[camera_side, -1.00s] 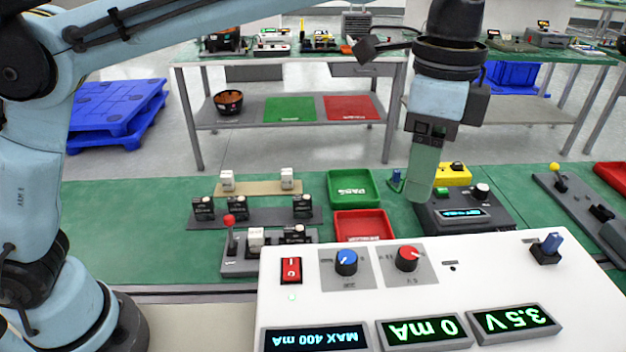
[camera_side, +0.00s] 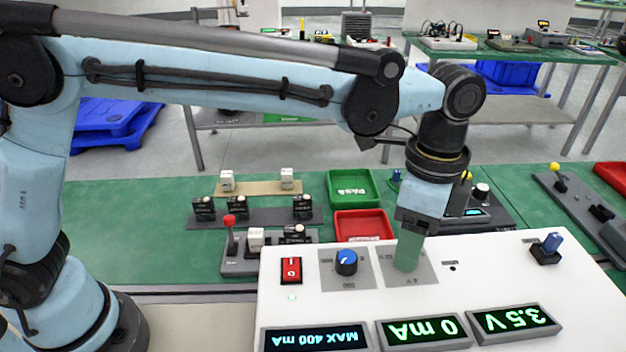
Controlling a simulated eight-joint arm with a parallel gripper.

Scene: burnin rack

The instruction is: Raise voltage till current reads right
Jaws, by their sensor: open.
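The white power supply (camera_side: 470,265) stands in the foreground, its displays upside down to this view. The voltage display (camera_side: 514,321) reads 3.5 V, the current display (camera_side: 424,331) reads 0 mA, and another display (camera_side: 316,338) reads MAX 400 mA. The blue knob (camera_side: 346,262) is uncovered on its grey plate. My gripper (camera_side: 407,262) points down over the right-hand grey plate (camera_side: 424,273), where the red knob sits hidden behind the green fingers. The gripper is open; whether its fingers touch the red knob cannot be seen.
A red switch (camera_side: 291,268) and a blue-capped lever (camera_side: 550,246) flank the knobs. Behind are a green tray (camera_side: 352,203), a red tray (camera_side: 335,228), a lever fixture (camera_side: 240,262) and a dark meter partly behind my gripper. Green table (camera_side: 130,225) is clear at left.

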